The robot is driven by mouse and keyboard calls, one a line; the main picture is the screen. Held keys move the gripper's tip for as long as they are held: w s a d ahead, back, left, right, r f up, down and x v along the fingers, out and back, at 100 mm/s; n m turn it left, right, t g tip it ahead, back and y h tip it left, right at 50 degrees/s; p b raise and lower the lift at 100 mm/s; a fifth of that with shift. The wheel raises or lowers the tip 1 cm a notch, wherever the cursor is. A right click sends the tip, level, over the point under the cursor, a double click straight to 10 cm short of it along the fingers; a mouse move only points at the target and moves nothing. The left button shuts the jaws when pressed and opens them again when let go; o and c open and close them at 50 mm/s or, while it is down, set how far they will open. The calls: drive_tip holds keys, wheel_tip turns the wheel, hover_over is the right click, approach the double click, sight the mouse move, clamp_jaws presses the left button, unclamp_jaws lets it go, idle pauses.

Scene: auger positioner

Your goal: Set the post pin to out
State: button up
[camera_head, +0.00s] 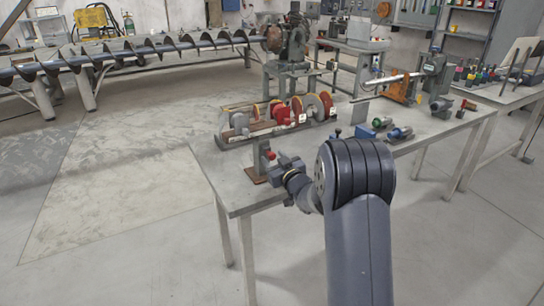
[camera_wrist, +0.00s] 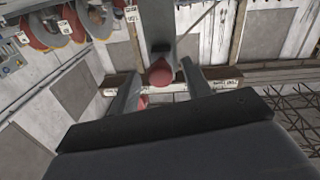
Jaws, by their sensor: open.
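The post pin shows as a red knob (camera_wrist: 161,73) on a grey post (camera_wrist: 157,25) in the wrist view. My gripper (camera_wrist: 162,80) is open, with one finger on each side of the knob. I cannot tell whether either finger touches it. In the head view the grey post (camera_head: 260,158) stands on a brown base near the table's left front corner, and the red knob (camera_head: 270,155) sticks out toward my gripper (camera_head: 279,162). The pin's in or out position cannot be told from these views.
On the grey table (camera_head: 220,180), a rack of red and grey discs (camera_head: 297,110) stands behind the post. Blue and green cylinders (camera_head: 400,133) lie to the right. A long auger (camera_head: 130,50) rests on stands behind. Open floor lies left of the table.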

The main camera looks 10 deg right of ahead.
drive_tip(key=shift+x, duration=0.95)
drive_tip(key=shift+c, duration=0.5)
clamp_jaws()
